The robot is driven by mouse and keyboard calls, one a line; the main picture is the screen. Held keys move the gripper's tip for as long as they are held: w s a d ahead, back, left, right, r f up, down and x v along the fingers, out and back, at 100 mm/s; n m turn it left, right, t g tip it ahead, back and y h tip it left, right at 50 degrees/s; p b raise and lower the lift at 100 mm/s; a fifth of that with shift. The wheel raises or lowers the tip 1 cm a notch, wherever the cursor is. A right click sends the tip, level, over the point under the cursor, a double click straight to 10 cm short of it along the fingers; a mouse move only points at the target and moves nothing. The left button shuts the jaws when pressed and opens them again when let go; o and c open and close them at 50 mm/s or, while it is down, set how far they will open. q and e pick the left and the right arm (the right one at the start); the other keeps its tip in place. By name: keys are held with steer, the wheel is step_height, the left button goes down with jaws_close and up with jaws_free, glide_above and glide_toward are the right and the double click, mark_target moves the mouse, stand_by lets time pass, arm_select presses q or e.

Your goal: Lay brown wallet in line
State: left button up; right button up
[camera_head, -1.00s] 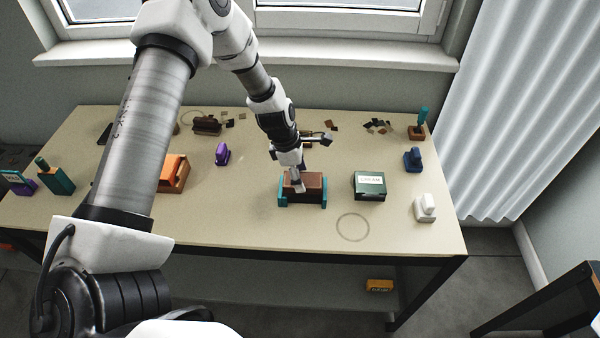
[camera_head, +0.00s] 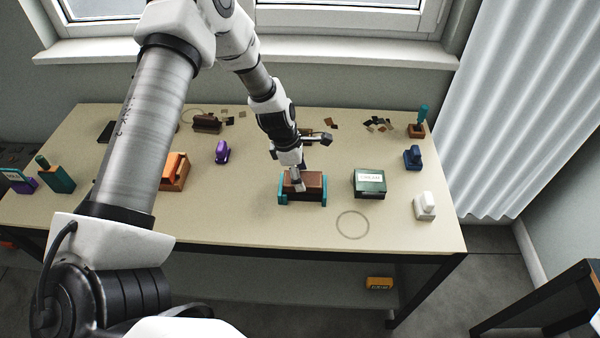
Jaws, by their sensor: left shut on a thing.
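The brown wallet (camera_head: 313,183) is a brown block in the middle of the table. It sits between the teal end pieces of a holder (camera_head: 283,193). My left gripper (camera_head: 298,184) reaches down from above and is shut on the wallet at its left part. The gripper's fingers hide some of the wallet, and I cannot tell whether the wallet is clear of the holder's base. My right gripper is not in view.
A dark green labelled box (camera_head: 369,184) stands right of the holder. A white object (camera_head: 425,206) and a blue one (camera_head: 412,157) stand farther right. A purple piece (camera_head: 222,151) and an orange one (camera_head: 174,170) lie left. The table front (camera_head: 270,225) is clear, with a drawn circle at right.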

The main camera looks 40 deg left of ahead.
arm_select(q)
steer(key=shift+a+b+x, duration=0.2)
steer(key=shift+b+x, duration=0.35)
steer(key=shift+x, duration=0.4)
steer(key=shift+s+f, duration=0.1)
steer(key=o, duration=1)
steer(key=shift+c, duration=0.5)
steer(key=p+v, duration=0.2)
steer(key=d+p+v, duration=0.1)
steer(key=p+v, duration=0.1)
steer(key=p, duration=0.1)
steer(key=w+p+v, duration=0.1)
steer(key=p+v, duration=0.2)
steer(key=shift+s+d+r, duration=0.1)
steer(key=shift+d+r, duration=0.15)
steer(key=shift+f, duration=0.1)
